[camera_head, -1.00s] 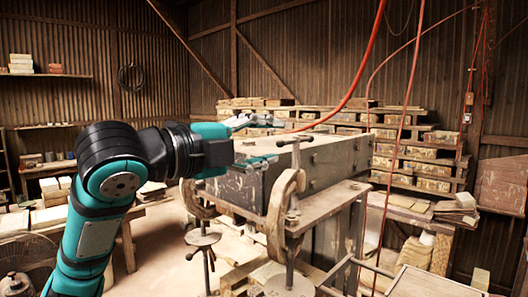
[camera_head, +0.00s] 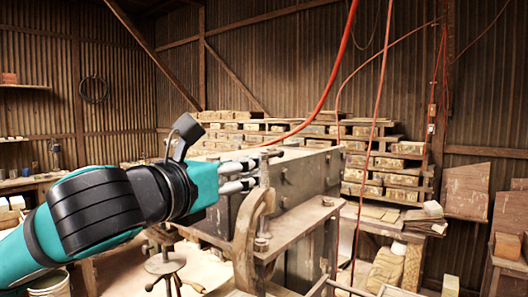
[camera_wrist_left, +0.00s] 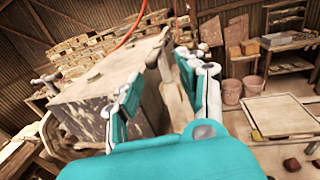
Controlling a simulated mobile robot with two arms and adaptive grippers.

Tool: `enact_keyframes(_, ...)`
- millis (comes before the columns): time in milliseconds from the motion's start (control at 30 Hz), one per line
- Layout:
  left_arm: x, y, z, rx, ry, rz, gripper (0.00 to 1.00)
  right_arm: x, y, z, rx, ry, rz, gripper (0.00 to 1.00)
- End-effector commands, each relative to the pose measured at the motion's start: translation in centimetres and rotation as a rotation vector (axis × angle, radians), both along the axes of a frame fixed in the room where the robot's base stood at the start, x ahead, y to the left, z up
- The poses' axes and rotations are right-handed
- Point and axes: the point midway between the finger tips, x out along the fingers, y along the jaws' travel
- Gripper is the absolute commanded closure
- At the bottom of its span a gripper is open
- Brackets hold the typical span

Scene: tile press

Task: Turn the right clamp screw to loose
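The right clamp, a rusty C-shaped one (camera_head: 242,250), grips the near edge of the bench in the head view. Its upright screw (camera_head: 264,178) rises from it, with the top beside my fingertips. My left gripper (camera_head: 250,176) reaches in from the left at the screw's upper part. Its fingers are apart in the left wrist view (camera_wrist_left: 163,90), with a gap between them. I cannot tell whether they touch the screw. A second clamp (camera_wrist_left: 52,130) with a crossbar handle (camera_wrist_left: 45,78) shows left of the fingers in the wrist view. My right gripper is out of view.
A large grey box-like press body (camera_head: 305,178) stands on the bench behind the clamp. Stacked bricks on shelves (camera_head: 395,165) line the back. Red hoses (camera_head: 372,130) hang to the right. A round-handled stand (camera_head: 165,263) is below my left arm.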

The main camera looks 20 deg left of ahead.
Motion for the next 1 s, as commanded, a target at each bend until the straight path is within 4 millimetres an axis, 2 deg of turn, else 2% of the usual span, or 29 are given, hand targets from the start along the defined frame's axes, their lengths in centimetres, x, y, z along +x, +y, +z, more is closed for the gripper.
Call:
enact_keyframes(33,1.2,-0.3,0.2,0.0,0.006,0.0,0.6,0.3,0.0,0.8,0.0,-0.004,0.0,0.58)
enact_keyframes(200,4.8,-0.9,0.3,0.0,0.005,0.0,0.6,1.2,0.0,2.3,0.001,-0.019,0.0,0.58)
enact_keyframes(433,8.3,-1.6,0.2,-0.001,0.002,-0.001,0.6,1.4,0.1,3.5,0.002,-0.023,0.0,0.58)
enact_keyframes(600,9.4,-1.8,0.0,0.0,0.001,-0.001,0.6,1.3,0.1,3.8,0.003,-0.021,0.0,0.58)
enact_keyframes(867,9.6,-1.8,-0.1,0.0,0.0,0.0,0.6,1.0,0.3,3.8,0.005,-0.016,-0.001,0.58)
enact_keyframes(900,9.5,-1.8,-0.1,0.0,0.0,0.0,0.61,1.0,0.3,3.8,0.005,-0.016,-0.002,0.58)
enact_keyframes(1000,9.5,-1.8,0.0,0.0,0.0,0.0,0.74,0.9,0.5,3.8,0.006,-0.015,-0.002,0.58)
